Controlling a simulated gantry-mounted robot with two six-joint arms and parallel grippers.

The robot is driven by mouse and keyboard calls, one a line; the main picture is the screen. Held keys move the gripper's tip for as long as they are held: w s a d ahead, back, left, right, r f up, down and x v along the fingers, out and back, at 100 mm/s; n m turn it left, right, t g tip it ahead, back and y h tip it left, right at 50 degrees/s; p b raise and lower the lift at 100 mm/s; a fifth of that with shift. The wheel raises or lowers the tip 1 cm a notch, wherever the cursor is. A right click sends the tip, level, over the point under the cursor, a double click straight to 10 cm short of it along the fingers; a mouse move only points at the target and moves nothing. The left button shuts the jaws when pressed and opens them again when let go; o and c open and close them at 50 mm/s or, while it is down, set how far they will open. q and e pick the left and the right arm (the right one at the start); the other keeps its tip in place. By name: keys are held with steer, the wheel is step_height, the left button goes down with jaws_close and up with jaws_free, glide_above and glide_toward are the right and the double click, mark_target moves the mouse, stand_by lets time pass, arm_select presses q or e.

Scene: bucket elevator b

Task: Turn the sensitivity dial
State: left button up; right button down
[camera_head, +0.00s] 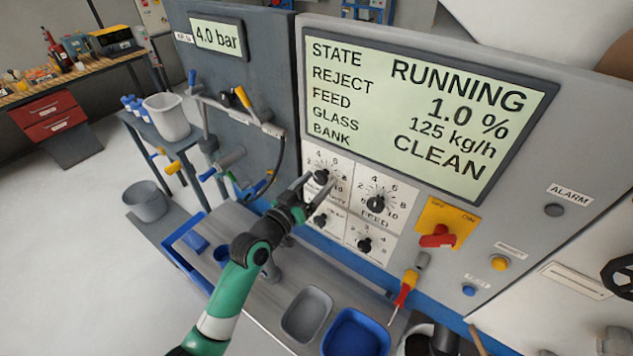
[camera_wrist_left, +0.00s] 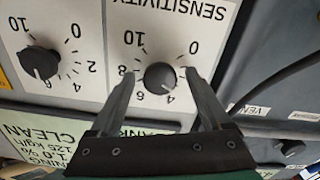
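The sensitivity dial is a round black knob on a white scale plate. It shows in the head view (camera_head: 321,177) at the upper left of the dial group. In the left wrist view (camera_wrist_left: 160,77) its SENSITIVITY label appears upside down above it. My left gripper (camera_head: 311,186) reaches up to this dial from the lower left. In the left wrist view my left gripper (camera_wrist_left: 158,72) has one finger on each side of the knob, with visible gaps to it. The fingers are open; how deep they reach around the knob is unclear. My right gripper is not in view.
The feed dial (camera_head: 376,204) sits just right of the sensitivity dial, and another dial (camera_head: 364,244) is below. A red switch (camera_head: 437,237) on yellow is farther right. The large display (camera_head: 420,110) is above. A grey tray (camera_head: 307,313) and a blue tray (camera_head: 357,334) stand below.

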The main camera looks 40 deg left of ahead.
arm_select(q)
steer(key=shift+s, duration=0.1)
steer(key=s+d, duration=0.1)
steer(key=s, duration=1)
steer(key=shift+s+d, duration=0.2)
steer(key=shift+d, duration=0.2)
